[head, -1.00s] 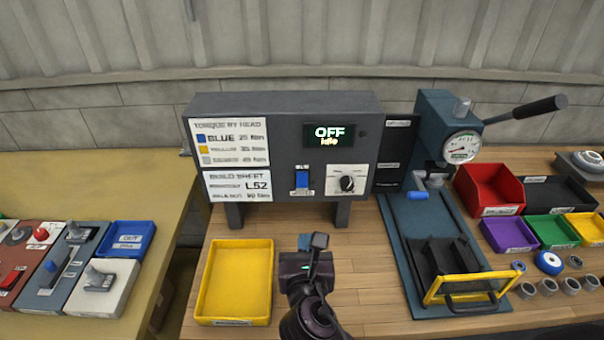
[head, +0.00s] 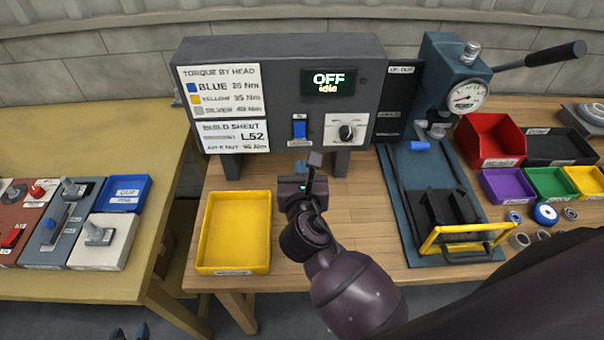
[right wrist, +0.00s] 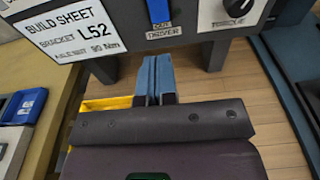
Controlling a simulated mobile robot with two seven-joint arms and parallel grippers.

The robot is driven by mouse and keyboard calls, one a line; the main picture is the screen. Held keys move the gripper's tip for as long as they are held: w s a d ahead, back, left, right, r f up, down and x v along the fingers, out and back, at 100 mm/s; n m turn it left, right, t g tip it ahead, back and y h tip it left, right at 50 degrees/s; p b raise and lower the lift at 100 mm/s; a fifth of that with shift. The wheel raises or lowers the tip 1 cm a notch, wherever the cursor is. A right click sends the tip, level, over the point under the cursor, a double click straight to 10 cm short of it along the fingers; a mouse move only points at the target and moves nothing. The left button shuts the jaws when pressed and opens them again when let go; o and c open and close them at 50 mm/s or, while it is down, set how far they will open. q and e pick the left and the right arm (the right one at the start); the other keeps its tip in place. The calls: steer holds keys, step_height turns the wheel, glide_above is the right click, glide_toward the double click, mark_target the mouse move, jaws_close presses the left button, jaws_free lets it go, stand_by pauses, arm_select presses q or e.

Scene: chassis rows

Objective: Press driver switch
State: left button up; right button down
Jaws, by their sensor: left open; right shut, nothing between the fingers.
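The driver switch (head: 299,129) is a blue rocker on the front of the grey control box (head: 280,60). Its lower part also shows at the top of the right wrist view (right wrist: 158,11), above a label reading DRIVER. The box display (head: 328,82) reads OFF, idle. My right gripper (head: 315,160) is shut and empty, in front of the box and a little below the switch in the picture. Its blue fingers (right wrist: 155,78) lie together in the right wrist view, apart from the switch. My left gripper (head: 130,332) shows only its two separated fingertips at the bottom edge.
A dark knob (head: 346,132) sits right of the switch. A yellow tray (head: 235,267) stands on the wooden bench at left. A press with a gauge (head: 466,97) and a yellow-framed fixture (head: 465,240) is at right, with coloured bins beyond. Some bench between is bare.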

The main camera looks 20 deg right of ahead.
mark_target(301, 135)
steer(key=x, duration=1)
steer(key=shift+w+d+f+t+b, duration=0.15)
steer(key=shift+f+t+b, duration=0.2)
steer(key=shift+b, duration=0.55)
steer(key=shift+w+r+t, duration=0.1)
steer(key=shift+t, duration=0.25)
steer(key=shift+b, duration=0.65)
steer(key=shift+t+h+b, duration=0.3)
steer(key=shift+t+b, duration=0.05)
steer(key=shift+t, duration=0.05)
steer(key=shift+w+d+r, duration=0.1)
steer(key=shift+r, duration=0.1)
